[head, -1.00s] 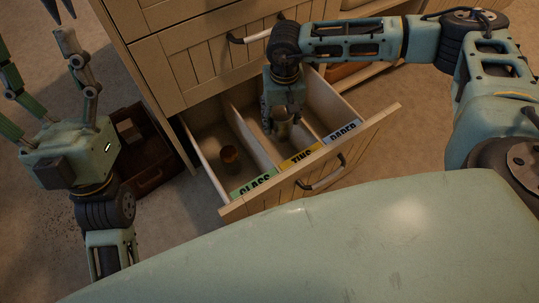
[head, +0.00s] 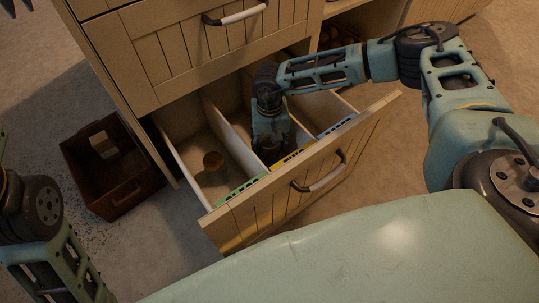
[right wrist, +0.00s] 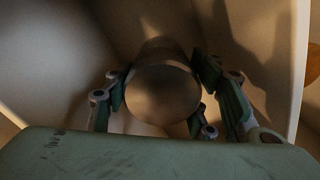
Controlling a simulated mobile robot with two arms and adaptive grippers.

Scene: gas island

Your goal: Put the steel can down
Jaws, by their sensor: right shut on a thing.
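The steel can (right wrist: 163,93) is between the fingers of my right gripper (right wrist: 160,102), seen end-on in the right wrist view. In the head view my right gripper (head: 268,150) points down into the middle compartment of the open drawer (head: 283,206), behind the yellow label (head: 294,158). The gripper and drawer front largely hide the can there. I cannot tell whether the can touches the compartment floor. Of my left gripper, only dark fingertips (head: 16,6) show at the top left corner.
The right compartment has a blue label (head: 337,126). A dark open crate (head: 130,192) with a small box is on the floor at left. A closed drawer (head: 190,45) is above.

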